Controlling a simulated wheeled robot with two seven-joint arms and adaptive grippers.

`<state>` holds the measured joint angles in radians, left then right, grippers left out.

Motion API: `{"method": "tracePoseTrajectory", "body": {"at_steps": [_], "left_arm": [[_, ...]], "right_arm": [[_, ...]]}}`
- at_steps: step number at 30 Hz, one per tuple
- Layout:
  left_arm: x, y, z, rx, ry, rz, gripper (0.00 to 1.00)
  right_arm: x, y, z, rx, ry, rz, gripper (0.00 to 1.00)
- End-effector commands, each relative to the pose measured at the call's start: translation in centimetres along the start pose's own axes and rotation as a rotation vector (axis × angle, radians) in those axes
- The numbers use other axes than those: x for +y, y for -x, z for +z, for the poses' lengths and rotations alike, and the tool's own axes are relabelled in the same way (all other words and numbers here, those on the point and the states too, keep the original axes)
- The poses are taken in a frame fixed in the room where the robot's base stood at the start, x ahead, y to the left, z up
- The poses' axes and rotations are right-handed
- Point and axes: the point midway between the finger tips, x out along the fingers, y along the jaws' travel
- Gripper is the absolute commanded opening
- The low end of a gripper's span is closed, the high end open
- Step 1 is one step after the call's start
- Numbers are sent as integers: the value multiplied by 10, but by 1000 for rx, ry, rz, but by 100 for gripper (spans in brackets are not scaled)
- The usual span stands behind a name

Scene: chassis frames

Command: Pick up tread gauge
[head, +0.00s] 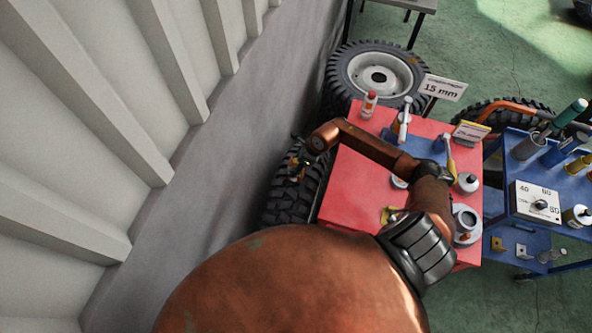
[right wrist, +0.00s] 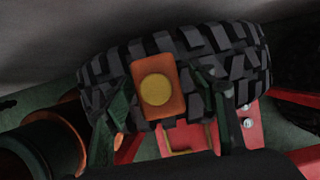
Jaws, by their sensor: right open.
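An orange block with a round yellow face (right wrist: 157,88) shows in the right wrist view and looks like the tread gauge. It stands out in front of the black tyre tread, and I cannot tell whether it touches the tyre. My right gripper (right wrist: 164,100) is open, with one dark green finger on each side of the block. In the head view my right gripper (head: 298,167) is small and dark, over the tyre (head: 290,196) left of the red table. The gauge cannot be made out clearly there. My left gripper is not in view.
The red table (head: 352,180) holds a red-capped bottle (head: 369,104), a white-topped tool and several small items. A "15 mm" sign (head: 441,88) stands behind it. A blue cart (head: 570,185) is at right. A pale ribbed wall (head: 100,110) bounds the left. A wheel (head: 380,76) lies behind.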

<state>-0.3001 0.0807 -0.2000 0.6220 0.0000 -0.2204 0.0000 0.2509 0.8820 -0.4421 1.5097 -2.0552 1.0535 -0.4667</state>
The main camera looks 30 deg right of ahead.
Motion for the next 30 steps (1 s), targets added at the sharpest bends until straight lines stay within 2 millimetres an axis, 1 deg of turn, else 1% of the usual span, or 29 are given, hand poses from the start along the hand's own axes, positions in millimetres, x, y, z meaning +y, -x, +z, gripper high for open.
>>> {"method": "tracePoseTrajectory", "body": {"at_steps": [5, 27, 28, 30], "left_arm": [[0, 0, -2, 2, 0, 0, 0], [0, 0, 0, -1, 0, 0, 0], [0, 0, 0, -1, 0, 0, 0], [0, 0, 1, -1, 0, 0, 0]], "right_arm": [[0, 0, 0, 0, 1, -1, 52], [0, 0, 0, 0, 0, 0, 2], [0, 0, 0, 0, 0, 0, 0], [0, 1, 1, -2, 0, -1, 0]]}}
